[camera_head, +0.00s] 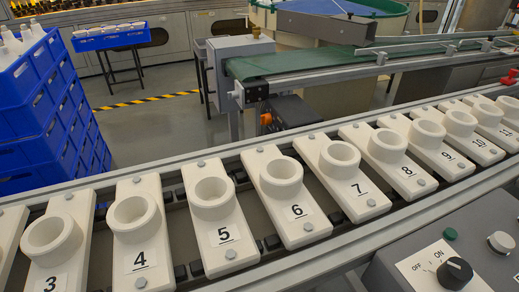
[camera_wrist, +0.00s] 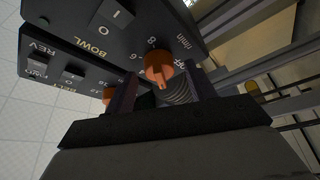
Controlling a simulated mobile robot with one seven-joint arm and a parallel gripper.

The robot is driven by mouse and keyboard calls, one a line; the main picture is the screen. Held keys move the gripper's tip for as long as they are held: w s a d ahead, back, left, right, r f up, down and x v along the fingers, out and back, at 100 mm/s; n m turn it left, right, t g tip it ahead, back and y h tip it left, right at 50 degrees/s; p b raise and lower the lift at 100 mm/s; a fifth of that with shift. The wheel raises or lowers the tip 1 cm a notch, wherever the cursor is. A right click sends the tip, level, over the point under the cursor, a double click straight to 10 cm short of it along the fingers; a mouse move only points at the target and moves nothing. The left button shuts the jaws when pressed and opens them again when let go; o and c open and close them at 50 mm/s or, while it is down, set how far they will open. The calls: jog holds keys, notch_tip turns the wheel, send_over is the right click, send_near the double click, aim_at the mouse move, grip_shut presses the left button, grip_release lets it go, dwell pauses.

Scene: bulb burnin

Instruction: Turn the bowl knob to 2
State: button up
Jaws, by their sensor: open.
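In the wrist view, the orange bowl knob (camera_wrist: 158,68) sits on a dark control box (camera_wrist: 122,40) marked BOWL, with a dial scale around it. OFF, 8 and 6 can be read near it; I cannot make out a 2 or where the pointer stands. My gripper (camera_wrist: 160,80) is open, with one dark finger to each side of the knob in the picture. I cannot tell whether either finger touches it. My gripper is not in the head view.
A second orange knob (camera_wrist: 108,95) and a BELT panel (camera_wrist: 65,80) lie close to the left finger. The head view shows numbered white sockets (camera_head: 212,192), a green conveyor (camera_head: 300,59), blue crates (camera_head: 45,105) and a black OFF/ON knob (camera_head: 455,272).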

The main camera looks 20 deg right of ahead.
jog(key=v, duration=1.3)
jog(key=shift+a+p, duration=0.4)
jog(key=shift+p, duration=0.05)
jog(key=shift+s, duration=0.1)
